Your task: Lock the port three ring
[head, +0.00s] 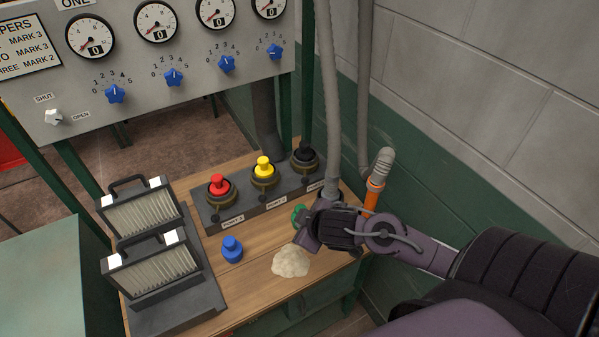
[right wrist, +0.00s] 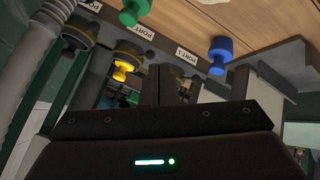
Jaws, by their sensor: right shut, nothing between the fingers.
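Port three is at the right end of the dark port block (head: 208,221). Its dark ring (head: 304,165) surrounds a black plug (head: 305,154); I cannot tell whether the ring is locked. The port three ring (right wrist: 78,33) also shows at upper left in the right wrist view. My right gripper (head: 312,228) is just in front of the port three end, apart from the ring. It is shut and empty, with its dark fingers (right wrist: 168,85) together in the wrist view. My left gripper is not in view.
Red (head: 218,182) and yellow (head: 263,166) plugs sit in ports one and two. A green plug (head: 298,214), blue plug (head: 232,249) and pale heap (head: 291,261) are on the wooden bench (head: 255,282). Filters (head: 150,268) stand left. Grey hoses (head: 329,90) hang near my gripper.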

